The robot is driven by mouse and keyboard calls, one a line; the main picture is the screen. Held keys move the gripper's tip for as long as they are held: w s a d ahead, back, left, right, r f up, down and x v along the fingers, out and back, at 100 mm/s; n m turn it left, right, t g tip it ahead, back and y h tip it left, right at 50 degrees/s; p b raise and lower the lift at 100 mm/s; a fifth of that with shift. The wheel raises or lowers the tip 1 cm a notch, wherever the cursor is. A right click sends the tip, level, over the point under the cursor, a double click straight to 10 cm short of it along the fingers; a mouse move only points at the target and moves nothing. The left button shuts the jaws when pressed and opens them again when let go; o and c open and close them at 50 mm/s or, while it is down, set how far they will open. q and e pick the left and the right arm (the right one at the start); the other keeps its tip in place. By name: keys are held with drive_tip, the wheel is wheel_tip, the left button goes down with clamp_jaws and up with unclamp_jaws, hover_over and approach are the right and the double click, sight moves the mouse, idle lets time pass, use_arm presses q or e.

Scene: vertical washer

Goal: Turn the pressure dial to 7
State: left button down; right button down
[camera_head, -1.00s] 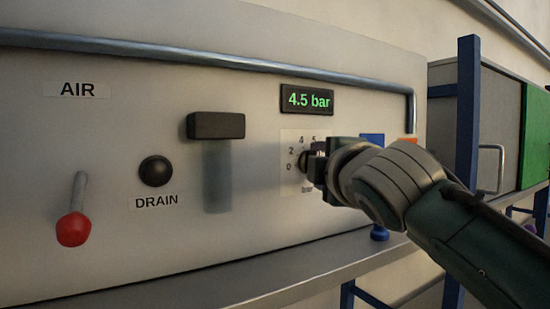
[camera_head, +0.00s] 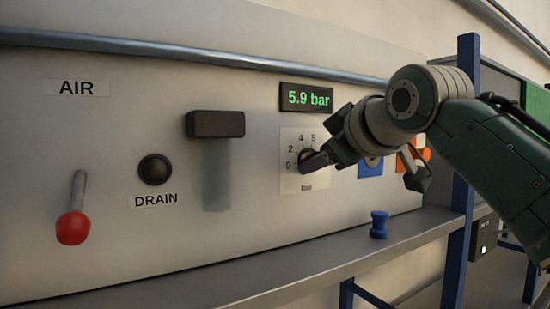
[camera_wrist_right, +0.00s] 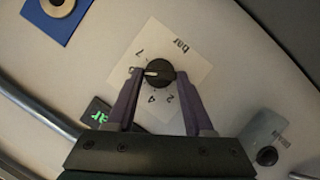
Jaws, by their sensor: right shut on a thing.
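The pressure dial (camera_head: 306,156) is a black round knob on a white scale plate (camera_head: 291,180) on the panel. The green display (camera_head: 307,98) above it reads 5.9 bar. My right gripper (camera_head: 312,163) comes in from the right and is shut on the dial. In the right wrist view, the dial (camera_wrist_right: 160,75) sits between the two purple fingers of the gripper (camera_wrist_right: 160,80). Its white pointer is turned to the left, below the figure 7 in the picture. Part of the scale is hidden by the fingers. My left gripper is not in view.
A metal rail (camera_head: 180,54) runs above. A blue spool-like knob (camera_head: 379,224) stands at the lower right by the ledge (camera_head: 270,278).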

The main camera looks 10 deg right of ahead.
drive_tip(key=shift+w+d+m+g+y, duration=0.1)
drive_tip(key=shift+m+g+y, duration=0.15)
drive_tip(key=shift+m+y, duration=0.55)
drive_tip(key=shift+s+d+m+g+y, duration=0.15)
drive_tip(key=shift+m+g+y, duration=0.2)
drive_tip(key=shift+m, duration=0.7)
drive_tip(key=shift+w+d+m+g+y, duration=0.1)
drive_tip(key=shift+w+m+g+y, duration=0.1)
drive_tip(key=shift+m+y, duration=0.6)
drive_tip(key=shift+m, duration=0.25)
drive_tip(key=shift+c, duration=1.4)
unclamp_jaws()
